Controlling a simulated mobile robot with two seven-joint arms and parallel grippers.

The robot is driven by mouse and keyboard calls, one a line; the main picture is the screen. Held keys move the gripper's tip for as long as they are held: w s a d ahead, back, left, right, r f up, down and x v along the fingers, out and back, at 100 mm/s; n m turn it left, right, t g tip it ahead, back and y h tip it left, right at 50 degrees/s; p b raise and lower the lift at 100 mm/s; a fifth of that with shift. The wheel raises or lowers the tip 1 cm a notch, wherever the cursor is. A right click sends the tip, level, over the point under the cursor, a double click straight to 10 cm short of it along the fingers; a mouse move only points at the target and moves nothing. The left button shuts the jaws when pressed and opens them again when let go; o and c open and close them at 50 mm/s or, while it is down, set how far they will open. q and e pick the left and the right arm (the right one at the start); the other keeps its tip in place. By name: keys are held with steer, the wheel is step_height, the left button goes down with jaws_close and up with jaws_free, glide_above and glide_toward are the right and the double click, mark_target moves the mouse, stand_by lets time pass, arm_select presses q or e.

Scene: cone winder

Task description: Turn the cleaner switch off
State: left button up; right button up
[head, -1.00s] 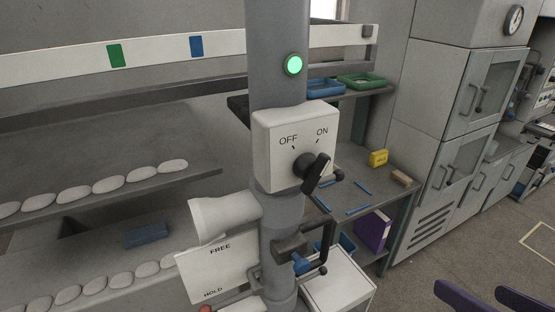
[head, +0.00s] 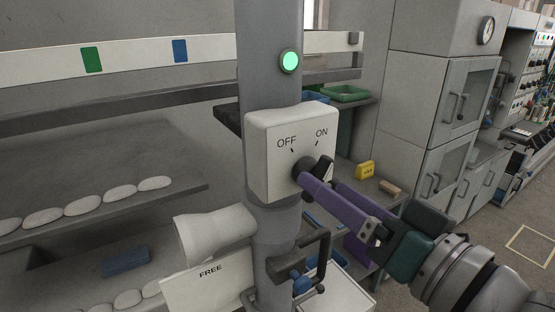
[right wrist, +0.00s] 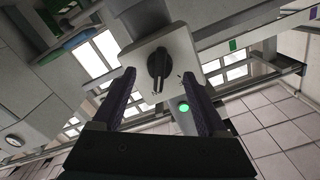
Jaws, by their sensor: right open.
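The cleaner switch is a white box (head: 268,160) on a grey column, marked OFF at left and ON at right. Its black knob (head: 325,165) is partly hidden by my right gripper in the head view. In the right wrist view the knob (right wrist: 158,66) shows whole, its white-marked end toward the ON label. A round lamp (head: 289,61) above the box glows green. My right gripper (head: 319,184) has purple fingers and is open. In the right wrist view its fingertips (right wrist: 157,74) stand on either side of the knob, with gaps visible. My left gripper is not in view.
Below the box, a white funnel-like part (head: 215,235), a FREE plate (head: 208,285) and a black handle (head: 322,255) stick out from the column. A side table with a yellow box (head: 365,170) stands behind my right arm.

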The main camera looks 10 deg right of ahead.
steer(key=shift+x, duration=1.25)
steer(key=shift+c, duration=0.4)
jaws_close()
